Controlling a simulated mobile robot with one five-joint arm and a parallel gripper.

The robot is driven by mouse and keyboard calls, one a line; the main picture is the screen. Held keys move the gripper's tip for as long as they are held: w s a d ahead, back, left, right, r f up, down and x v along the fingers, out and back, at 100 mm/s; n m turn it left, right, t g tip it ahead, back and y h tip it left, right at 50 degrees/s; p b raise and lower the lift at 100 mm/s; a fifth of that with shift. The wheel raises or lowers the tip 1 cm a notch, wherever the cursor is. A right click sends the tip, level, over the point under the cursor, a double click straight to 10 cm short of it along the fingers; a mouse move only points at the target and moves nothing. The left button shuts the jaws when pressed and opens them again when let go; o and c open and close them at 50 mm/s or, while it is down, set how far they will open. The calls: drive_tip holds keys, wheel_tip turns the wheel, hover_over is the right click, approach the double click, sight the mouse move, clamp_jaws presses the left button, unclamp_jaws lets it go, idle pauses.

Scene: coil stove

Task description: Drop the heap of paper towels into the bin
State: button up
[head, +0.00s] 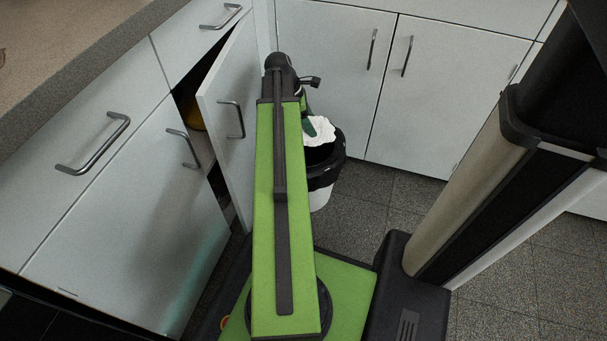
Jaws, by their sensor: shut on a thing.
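The heap of paper towels (321,131) is a white crumpled clump at the far end of my arm. My gripper (310,127) is shut on it, with one dark green finger showing at its left side; the rest of the gripper is mostly hidden by my arm. The bin (322,184) is white with a black liner over its rim and stands on the floor. In the picture the heap overlaps the bin's far rim and opening. I cannot tell how high above the opening it is. My arm hides the bin's left side.
An open cabinet door (228,122) stands just left of my arm, with a yellow thing (193,115) inside the cabinet. Closed white cabinets (440,95) line the back. A countertop (70,50) is at upper left. Dark floor tiles (370,205) are clear right of the bin.

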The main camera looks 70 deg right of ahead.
drive_tip(key=o, duration=1.4)
drive_tip(key=shift+r, duration=0.1)
drive_tip(key=p+v, duration=1.1)
drive_tip(key=v, duration=0.1)
